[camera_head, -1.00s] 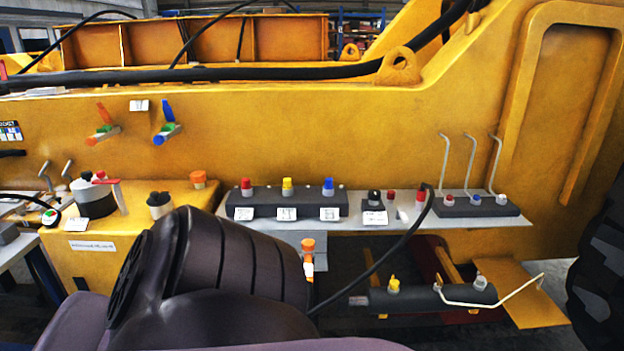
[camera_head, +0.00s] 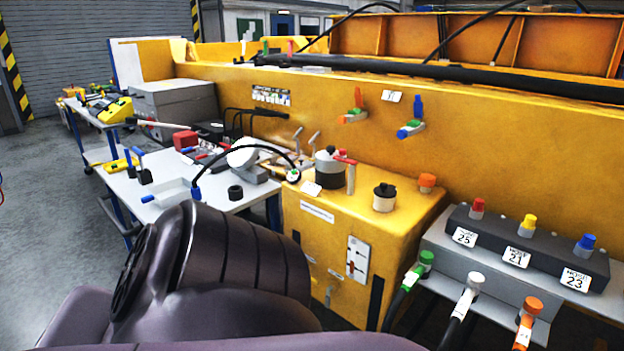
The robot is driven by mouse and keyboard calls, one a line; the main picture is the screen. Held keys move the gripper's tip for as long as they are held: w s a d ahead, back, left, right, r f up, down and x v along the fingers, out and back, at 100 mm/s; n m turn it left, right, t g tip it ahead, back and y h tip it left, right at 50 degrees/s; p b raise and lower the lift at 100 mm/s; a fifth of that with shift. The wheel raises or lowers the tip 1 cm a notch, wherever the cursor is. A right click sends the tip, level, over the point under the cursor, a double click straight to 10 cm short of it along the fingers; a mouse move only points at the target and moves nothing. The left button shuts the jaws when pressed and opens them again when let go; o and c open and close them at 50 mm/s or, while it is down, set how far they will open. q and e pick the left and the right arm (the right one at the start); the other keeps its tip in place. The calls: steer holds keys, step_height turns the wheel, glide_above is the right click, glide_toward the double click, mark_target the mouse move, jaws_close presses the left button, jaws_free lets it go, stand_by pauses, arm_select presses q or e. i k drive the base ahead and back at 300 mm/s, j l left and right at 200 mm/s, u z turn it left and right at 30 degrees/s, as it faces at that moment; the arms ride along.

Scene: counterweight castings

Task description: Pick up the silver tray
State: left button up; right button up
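A shallow silver-grey tray (camera_head: 171,190) lies on the white-topped work table (camera_head: 222,198) at the left of the head view. Blue pieces that look like handles show at its left and right ends. Neither of my grippers is in view.
Open floor (camera_head: 45,220) lies left.

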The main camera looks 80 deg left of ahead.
mark_target(172, 192)
steer(key=u, duration=3.45)
steer(key=i+j+z, duration=0.15)
steer(key=j, duration=0.25)
steer(key=i+j+z, duration=0.1)
steer(key=i+j, duration=0.25)
steer(key=i+j+z, duration=0.15)
steer(key=j, duration=0.35)
steer(key=i+j+z, duration=0.1)
steer(key=i+j, duration=0.2)
steer(key=j, duration=0.15)
steer(key=i+j+z, duration=0.15)
steer(key=j, duration=0.35)
steer(key=i+j+z, duration=0.1)
steer(key=j, duration=0.4)
steer(key=i+j+z, duration=0.15)
steer(key=j, duration=0.35)
steer(key=i+j+z, duration=0.15)
steer(key=j, duration=0.4)
steer(key=i, duration=0.05)
